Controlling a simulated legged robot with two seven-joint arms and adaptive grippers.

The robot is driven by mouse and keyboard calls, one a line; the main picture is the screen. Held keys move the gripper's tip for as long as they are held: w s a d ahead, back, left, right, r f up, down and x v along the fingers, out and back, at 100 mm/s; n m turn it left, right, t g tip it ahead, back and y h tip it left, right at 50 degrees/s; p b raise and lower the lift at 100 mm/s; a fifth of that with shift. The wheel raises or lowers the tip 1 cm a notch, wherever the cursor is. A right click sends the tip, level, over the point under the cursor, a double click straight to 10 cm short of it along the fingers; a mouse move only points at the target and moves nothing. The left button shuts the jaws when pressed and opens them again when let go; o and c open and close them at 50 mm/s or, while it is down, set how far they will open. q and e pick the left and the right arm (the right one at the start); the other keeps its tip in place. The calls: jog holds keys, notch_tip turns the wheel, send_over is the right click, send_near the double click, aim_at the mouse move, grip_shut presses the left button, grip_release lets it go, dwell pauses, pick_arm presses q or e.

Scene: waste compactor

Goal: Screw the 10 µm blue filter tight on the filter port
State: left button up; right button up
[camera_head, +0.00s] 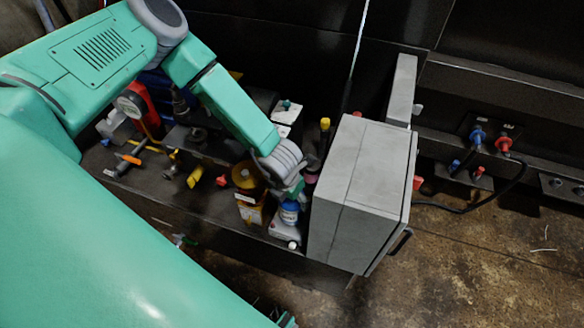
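The blue filter (289,213) is a small blue cylinder with a pale band, standing roughly upright at the front right of the dark bench. Just below it is a light grey block, probably the filter port (286,231). I cannot tell whether the filter is seated in it or how tight it is. My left gripper (292,194) reaches down from above to the top of the filter. Its fingers are small and partly hidden by the wrist, so their grip on the filter is unclear. My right gripper does not show.
A grey cabinet (352,195) stands close to the right of the filter. A yellow-orange unit (246,183) is close to the left. Valves and yellow handles (195,175) crowd the bench further left. Blue and red connectors (490,138) with a black cable are at far right.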

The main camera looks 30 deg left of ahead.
pick_arm(q)
jog(key=c, duration=0.7)
jog(key=m+p, duration=0.1)
jog(key=m, duration=0.2)
jog(key=shift+w+r+h, duration=0.1)
jog(key=shift+r+h, duration=0.05)
jog(key=shift+h, duration=0.15)
jog(key=shift+c, duration=0.3)
jog(key=shift+m, duration=1.2)
jog(key=shift+p, duration=0.3)
jog(key=m+p, duration=0.1)
jog(key=m, duration=0.1)
jog(key=shift+m+g+h, duration=0.3)
jog(key=shift+m+h, duration=0.1)
jog(key=shift+m, duration=1.1)
